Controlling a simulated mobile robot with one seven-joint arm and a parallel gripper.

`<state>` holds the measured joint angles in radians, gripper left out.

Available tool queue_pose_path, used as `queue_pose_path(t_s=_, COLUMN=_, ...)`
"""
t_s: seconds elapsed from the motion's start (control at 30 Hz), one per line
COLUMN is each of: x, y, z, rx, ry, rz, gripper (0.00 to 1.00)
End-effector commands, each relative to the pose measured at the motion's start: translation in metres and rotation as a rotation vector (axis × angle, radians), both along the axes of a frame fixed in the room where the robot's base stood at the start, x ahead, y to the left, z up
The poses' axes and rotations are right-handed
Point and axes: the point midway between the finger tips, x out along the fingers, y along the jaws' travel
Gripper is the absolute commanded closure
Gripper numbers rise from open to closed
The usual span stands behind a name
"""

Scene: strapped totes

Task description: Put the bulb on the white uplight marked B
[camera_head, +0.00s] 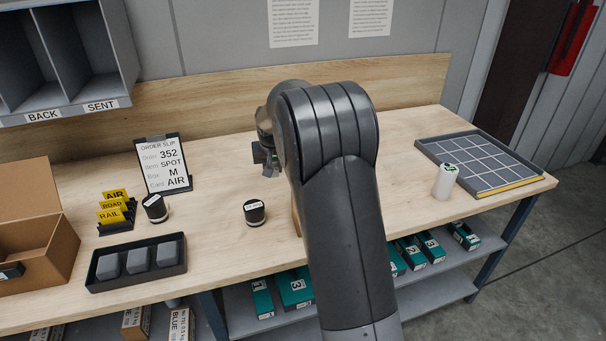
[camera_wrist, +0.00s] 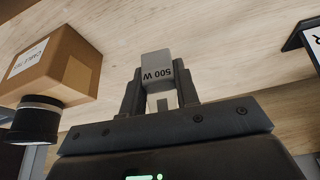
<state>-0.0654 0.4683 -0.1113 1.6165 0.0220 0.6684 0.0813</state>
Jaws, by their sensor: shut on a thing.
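My gripper (camera_wrist: 160,100) is shut on a small grey block (camera_wrist: 157,66) marked "500 W", upside down in the wrist view. In the head view my gripper (camera_head: 267,160) shows only partly beside my arm, above the bench. I see no thing that is clearly a bulb. A white cylinder (camera_head: 444,181) with a green mark on top stands at the right; I cannot read a B on it. Two black cylinders with pale labels stand on the bench, one in the middle (camera_head: 254,212) and one at the left (camera_head: 155,208). A black cylinder (camera_wrist: 36,122) also shows in the wrist view.
A cardboard box (camera_wrist: 60,65) stands left of my gripper in the wrist view. An order slip stand (camera_head: 163,165), a card rack (camera_head: 115,212), a black tray (camera_head: 135,279) of three grey blocks and an open carton (camera_head: 40,245) fill the left. A gridded mat (camera_head: 480,160) lies right.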

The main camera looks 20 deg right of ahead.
Motion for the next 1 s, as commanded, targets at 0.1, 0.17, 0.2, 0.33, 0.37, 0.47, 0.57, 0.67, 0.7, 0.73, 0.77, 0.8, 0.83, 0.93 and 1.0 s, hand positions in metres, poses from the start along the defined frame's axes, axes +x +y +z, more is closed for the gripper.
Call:
queue_pose_path(t_s=0.1, x=0.0, y=0.0, z=0.008, rx=0.0, ry=-0.002, rz=0.0, gripper=0.94)
queue_pose_path(t_s=0.17, x=0.0, y=0.0, z=0.01, rx=0.0, ry=-0.002, rz=0.0, gripper=0.94)
queue_pose_path(t_s=0.2, x=0.0, y=0.0, z=0.012, rx=0.0, ry=-0.002, rz=0.0, gripper=0.94)
queue_pose_path(t_s=0.33, x=0.001, y=0.0, z=0.036, rx=0.0, ry=-0.005, rz=0.0, gripper=0.94)
queue_pose_path(t_s=0.37, x=0.001, y=0.0, z=0.046, rx=0.0, ry=-0.007, rz=-0.001, gripper=0.94)
queue_pose_path(t_s=0.47, x=0.001, y=0.0, z=0.081, rx=0.0, ry=-0.008, rz=-0.001, gripper=0.94)
queue_pose_path(t_s=0.57, x=0.001, y=0.0, z=0.115, rx=-0.001, ry=-0.007, rz=0.0, gripper=0.94)
queue_pose_path(t_s=0.67, x=0.001, y=0.0, z=0.142, rx=-0.001, ry=-0.005, rz=0.0, gripper=0.94)
queue_pose_path(t_s=0.7, x=0.001, y=0.0, z=0.151, rx=0.0, ry=-0.004, rz=0.0, gripper=0.94)
queue_pose_path(t_s=0.73, x=0.0, y=0.0, z=0.158, rx=0.0, ry=-0.004, rz=0.0, gripper=0.94)
queue_pose_path(t_s=0.77, x=0.001, y=0.0, z=0.163, rx=0.0, ry=-0.003, rz=0.0, gripper=0.94)
queue_pose_path(t_s=0.8, x=0.001, y=0.0, z=0.169, rx=0.0, ry=-0.003, rz=0.0, gripper=0.94)
queue_pose_path(t_s=0.83, x=0.001, y=0.0, z=0.174, rx=0.0, ry=-0.003, rz=0.0, gripper=0.94)
queue_pose_path(t_s=0.93, x=0.0, y=-0.008, z=0.185, rx=0.0, ry=0.0, rz=-0.012, gripper=0.94)
queue_pose_path(t_s=1.0, x=0.0, y=-0.023, z=0.183, rx=0.0, ry=0.001, rz=-0.038, gripper=0.94)
